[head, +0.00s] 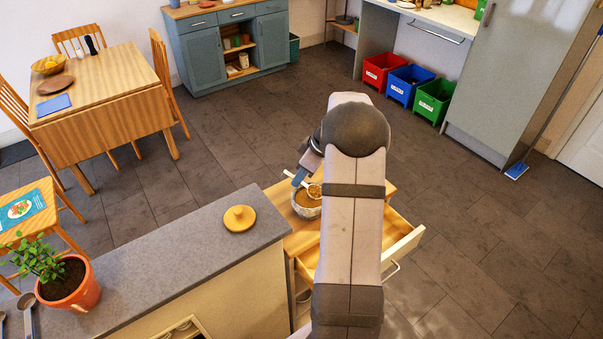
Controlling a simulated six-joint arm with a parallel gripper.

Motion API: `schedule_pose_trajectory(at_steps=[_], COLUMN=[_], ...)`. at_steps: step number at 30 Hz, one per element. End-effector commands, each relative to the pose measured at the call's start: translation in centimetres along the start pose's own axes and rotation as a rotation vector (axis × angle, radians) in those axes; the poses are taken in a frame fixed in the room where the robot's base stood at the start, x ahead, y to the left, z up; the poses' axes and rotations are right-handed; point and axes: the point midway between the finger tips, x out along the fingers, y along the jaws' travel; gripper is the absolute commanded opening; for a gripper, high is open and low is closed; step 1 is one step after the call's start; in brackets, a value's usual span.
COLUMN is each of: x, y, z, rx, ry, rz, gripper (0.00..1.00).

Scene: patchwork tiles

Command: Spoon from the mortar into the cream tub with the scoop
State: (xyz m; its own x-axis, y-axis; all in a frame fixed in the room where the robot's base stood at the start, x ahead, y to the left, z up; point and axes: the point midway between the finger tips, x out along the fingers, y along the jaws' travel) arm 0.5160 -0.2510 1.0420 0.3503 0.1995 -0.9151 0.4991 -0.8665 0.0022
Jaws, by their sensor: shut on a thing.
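My gripper (299,178) is at the left of my arm, small in view, shut on the pale handle of the scoop (314,191). The scoop's head is over the right part of a speckled grey-white bowl, which looks like the mortar (301,213). Brown stuff shows in the bowl, and the scoop's head looks brownish too. Whether the scoop touches the contents or hangs above them is too small to tell. The bowl stands on a wooden surface, its right side partly behind my arm. I cannot make out the cream tub; my arm hides part of this surface.
A wooden drawer (408,245) stands open at the right of my arm. A grey counter (170,259) at left holds a yellow round knobbed piece (239,219) and a potted plant (68,281). Coloured bins (409,84) stand farther back. The floor between is clear.

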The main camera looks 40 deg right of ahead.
Motion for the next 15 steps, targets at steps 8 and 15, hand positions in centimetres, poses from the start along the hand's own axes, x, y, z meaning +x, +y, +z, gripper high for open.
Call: schedule_pose_trajectory(at_steps=[8, 15], x=[-0.8, -0.8], y=[-0.1, -0.1], z=[-1.2, -1.9], rx=[-0.002, -0.004], ry=[-0.085, -0.168], rz=[-0.002, -0.003], gripper=[0.0, 0.0])
